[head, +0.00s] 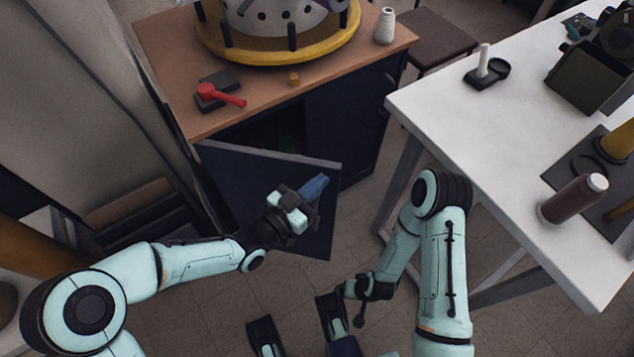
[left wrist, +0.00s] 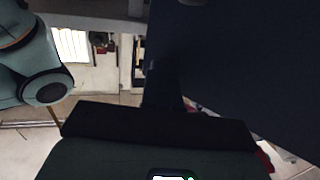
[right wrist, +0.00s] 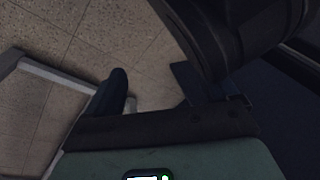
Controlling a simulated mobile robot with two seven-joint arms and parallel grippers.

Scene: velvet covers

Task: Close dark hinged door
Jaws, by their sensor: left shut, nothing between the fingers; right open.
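The dark hinged door (head: 240,185) stands swung open from the low cabinet (head: 345,125), leaving a dark opening behind it. My left gripper (head: 318,185) is shut and empty, in front of the door near its free right edge in the head view. I cannot tell whether it touches the door. In the left wrist view, a dark navy panel (left wrist: 245,60), likely the door, fills the right side. My right gripper (right wrist: 150,95) is open and empty in the right wrist view, over the floor. In the head view it is low in the picture and hard to make out.
The cabinet's wooden top (head: 165,60) carries a yellow-based round object (head: 285,50), a red tool (head: 220,95) and a white bottle (head: 384,26). A white table (head: 470,130) with several items stands on the right. Tiled floor (head: 190,320) is clear between.

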